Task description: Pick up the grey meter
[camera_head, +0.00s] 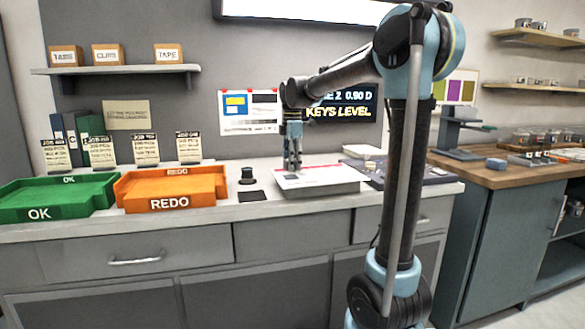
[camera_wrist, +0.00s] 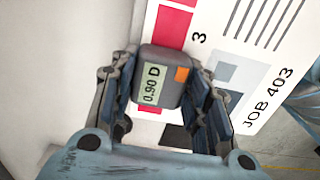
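The grey meter (camera_wrist: 162,76) shows in the wrist view with a pale display reading 0.90 D and an orange button. My gripper (camera_wrist: 162,88) has one finger along each side of it, and both fingers look pressed against its sides. In the head view my gripper (camera_head: 292,166) points straight down over the white printed sheet (camera_head: 315,175) on the counter.
A green OK tray (camera_head: 40,213) and an orange REDO tray (camera_head: 170,203) stand to the left. A small black round object (camera_head: 247,175) and a dark square (camera_head: 251,197) lie between the REDO tray and the sheet. A wooden-topped bench (camera_head: 480,174) stands at the right.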

